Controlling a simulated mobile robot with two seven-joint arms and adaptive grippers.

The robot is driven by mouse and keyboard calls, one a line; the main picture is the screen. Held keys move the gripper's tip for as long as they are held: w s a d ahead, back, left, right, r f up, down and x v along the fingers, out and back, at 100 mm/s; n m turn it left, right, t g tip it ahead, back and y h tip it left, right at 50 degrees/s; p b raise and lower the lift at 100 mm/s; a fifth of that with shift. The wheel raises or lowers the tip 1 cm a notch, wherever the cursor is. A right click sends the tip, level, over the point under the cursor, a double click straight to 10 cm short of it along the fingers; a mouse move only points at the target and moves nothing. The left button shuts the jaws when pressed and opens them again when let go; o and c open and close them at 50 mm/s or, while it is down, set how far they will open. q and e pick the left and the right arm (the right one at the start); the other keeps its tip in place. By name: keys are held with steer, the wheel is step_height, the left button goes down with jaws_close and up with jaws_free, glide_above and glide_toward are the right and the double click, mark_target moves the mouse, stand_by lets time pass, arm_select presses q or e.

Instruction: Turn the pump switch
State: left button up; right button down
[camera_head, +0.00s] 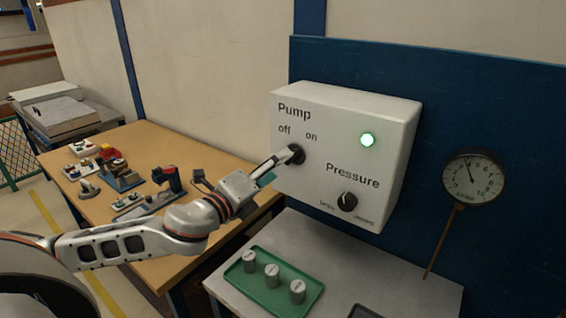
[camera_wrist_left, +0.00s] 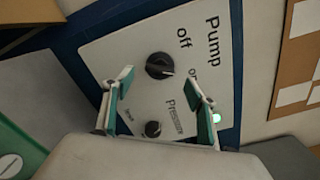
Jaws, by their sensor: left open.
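The pump switch (camera_head: 297,154) is a black round knob under the words "Pump", "off" and "on" on a white control box (camera_head: 395,110). It also shows in the left wrist view (camera_wrist_left: 159,66), where its light mark points towards the "on" side. A green lamp (camera_head: 368,139) on the box is lit. My left gripper (camera_head: 280,163) is at the switch in the head view, partly in front of it. In the left wrist view its two green-padded fingers (camera_wrist_left: 160,92) are spread apart with nothing between them. Contact with the knob cannot be told. My right gripper is not in view.
A smaller pressure knob (camera_head: 347,202) sits below the switch. A gauge (camera_head: 473,177) is at the right. Below the box, a grey table (camera_head: 345,262) holds a green tray (camera_head: 281,305) with 3 weights. A wooden table (camera_head: 150,140) with several tools stands left.

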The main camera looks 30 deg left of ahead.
arm_select(q)
steer(key=shift+s+a, duration=0.2)
steer(key=shift+s, duration=0.95)
